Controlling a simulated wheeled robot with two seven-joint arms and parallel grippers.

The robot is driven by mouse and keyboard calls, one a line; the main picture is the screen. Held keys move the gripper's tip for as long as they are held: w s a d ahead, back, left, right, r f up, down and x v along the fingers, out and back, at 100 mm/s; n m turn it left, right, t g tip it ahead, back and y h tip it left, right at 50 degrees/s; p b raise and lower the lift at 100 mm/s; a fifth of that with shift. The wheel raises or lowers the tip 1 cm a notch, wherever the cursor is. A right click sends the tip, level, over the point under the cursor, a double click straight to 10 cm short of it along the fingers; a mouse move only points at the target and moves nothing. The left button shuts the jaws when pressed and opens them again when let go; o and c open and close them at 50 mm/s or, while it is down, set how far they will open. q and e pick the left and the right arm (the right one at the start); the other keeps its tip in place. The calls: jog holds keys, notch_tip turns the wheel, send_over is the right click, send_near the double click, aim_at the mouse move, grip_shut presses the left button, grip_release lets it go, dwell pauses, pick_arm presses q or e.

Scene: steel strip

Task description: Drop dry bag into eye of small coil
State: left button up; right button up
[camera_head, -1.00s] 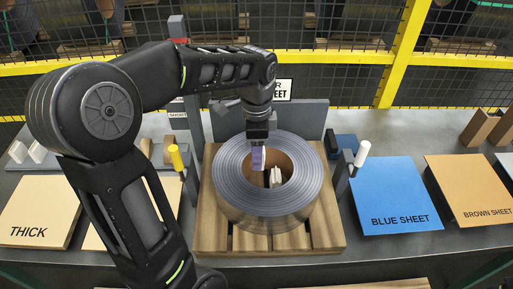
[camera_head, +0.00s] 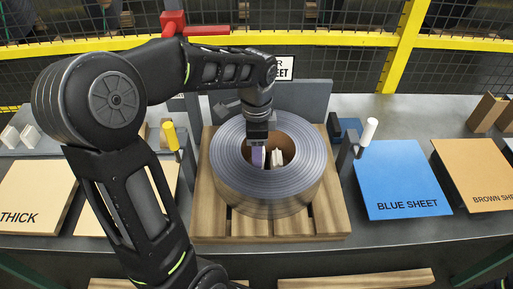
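The small coil (camera_head: 229,165) is a ring of grey steel strip lying flat on a wooden pallet, with its round eye open at the top. My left gripper (camera_head: 259,153) reaches down from above into the left side of the eye. It is shut on a small white and purple dry bag (camera_head: 258,158), which hangs inside the eye's opening. Other whitish pieces (camera_head: 277,158) show inside the eye, just right of the gripper. The bottom of the eye is partly hidden. My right gripper is not in view.
The wooden pallet (camera_head: 209,218) sits on a grey table. A yellow-topped post (camera_head: 170,137) and a white-topped post (camera_head: 368,132) flank the coil. Blue sheets (camera_head: 402,178) and brown sheets (camera_head: 478,172) lie right, thick sheets (camera_head: 35,196) left. Small white bags (camera_head: 30,136) stand far left.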

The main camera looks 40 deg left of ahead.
pick_arm(q)
jog(key=o, duration=1.4)
jog(key=shift+o, duration=0.2)
jog(key=shift+r, duration=3.9)
